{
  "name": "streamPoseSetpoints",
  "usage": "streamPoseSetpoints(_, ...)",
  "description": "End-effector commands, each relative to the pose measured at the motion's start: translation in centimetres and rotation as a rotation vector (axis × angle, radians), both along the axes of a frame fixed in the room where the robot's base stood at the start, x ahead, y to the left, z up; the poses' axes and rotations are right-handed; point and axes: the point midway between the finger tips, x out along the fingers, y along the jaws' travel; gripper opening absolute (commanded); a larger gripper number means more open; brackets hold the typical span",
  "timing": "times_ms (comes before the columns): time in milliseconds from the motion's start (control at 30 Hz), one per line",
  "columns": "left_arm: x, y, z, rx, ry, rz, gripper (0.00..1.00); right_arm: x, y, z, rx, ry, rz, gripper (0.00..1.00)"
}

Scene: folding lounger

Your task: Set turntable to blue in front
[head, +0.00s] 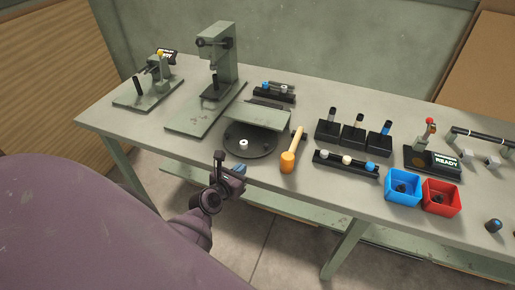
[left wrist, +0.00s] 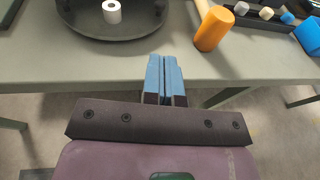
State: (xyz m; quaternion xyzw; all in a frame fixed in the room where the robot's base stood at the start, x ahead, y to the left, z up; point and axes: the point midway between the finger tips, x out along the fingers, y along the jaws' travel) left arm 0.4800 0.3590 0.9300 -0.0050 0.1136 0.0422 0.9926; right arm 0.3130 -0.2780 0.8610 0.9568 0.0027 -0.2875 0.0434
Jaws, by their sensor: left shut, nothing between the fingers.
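The turntable (head: 262,142) is a dark round plate on the bench, with a white ring-shaped piece (head: 243,143) near its front left. A grey-green plate (head: 254,117) covers its back part, so I cannot see the colours there. In the left wrist view the turntable (left wrist: 140,30) is at the top, with the white piece (left wrist: 112,11) on it. My left gripper (head: 239,169) is shut and empty at the bench's front edge, just in front of the turntable and apart from it. Its blue fingers (left wrist: 165,78) are together in the wrist view. My right gripper is not in view.
A mallet (head: 290,158) lies right of the turntable. A black rack (head: 345,165) with several pegs, a blue bin (head: 405,187) and a red bin (head: 441,198) stand further right. A press (head: 216,65) stands behind left. The bench's front left is clear.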

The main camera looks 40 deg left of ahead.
Motion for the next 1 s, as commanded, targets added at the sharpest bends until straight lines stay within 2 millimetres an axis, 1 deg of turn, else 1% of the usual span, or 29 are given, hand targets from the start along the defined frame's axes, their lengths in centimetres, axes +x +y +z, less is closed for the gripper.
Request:
streamPoseSetpoints(167,1.5,0.1,-0.4,-0.003,-0.001,0.0,0.0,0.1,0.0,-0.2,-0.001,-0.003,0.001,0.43)
streamPoseSetpoints(533,7.5,0.6,-2.0,0.0,-0.003,-0.001,0.0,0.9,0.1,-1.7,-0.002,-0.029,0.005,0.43)
streamPoseSetpoints(700,9.9,0.8,-2.6,0.0,-0.002,0.0,0.0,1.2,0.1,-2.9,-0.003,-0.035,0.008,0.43)
streamPoseSetpoints(900,12.0,1.0,-3.1,0.001,0.0,-0.001,0.0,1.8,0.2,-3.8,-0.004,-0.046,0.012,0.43)
streamPoseSetpoints(1000,12.7,1.1,-3.2,0.001,0.001,0.0,0.0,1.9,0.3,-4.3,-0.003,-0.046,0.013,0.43)
